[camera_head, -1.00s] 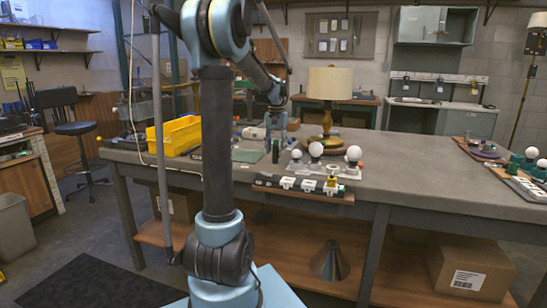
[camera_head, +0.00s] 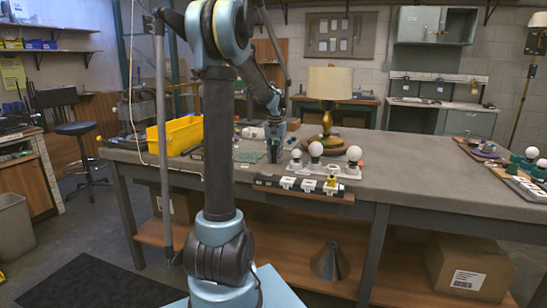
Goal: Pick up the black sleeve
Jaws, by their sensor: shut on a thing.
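My gripper (camera_head: 275,143) is over the grey workbench (camera_head: 400,172), at the end of my arm, left of the white bulbs. It points down and is shut on the black sleeve (camera_head: 274,154), a small dark upright piece. The sleeve is between the fingers and partly hidden by them. At this size I cannot tell whether its lower end touches the bench.
White bulbs on sockets (camera_head: 315,150) stand close to the right of my gripper. A strip with white sockets (camera_head: 290,183) lies at the bench's front edge.

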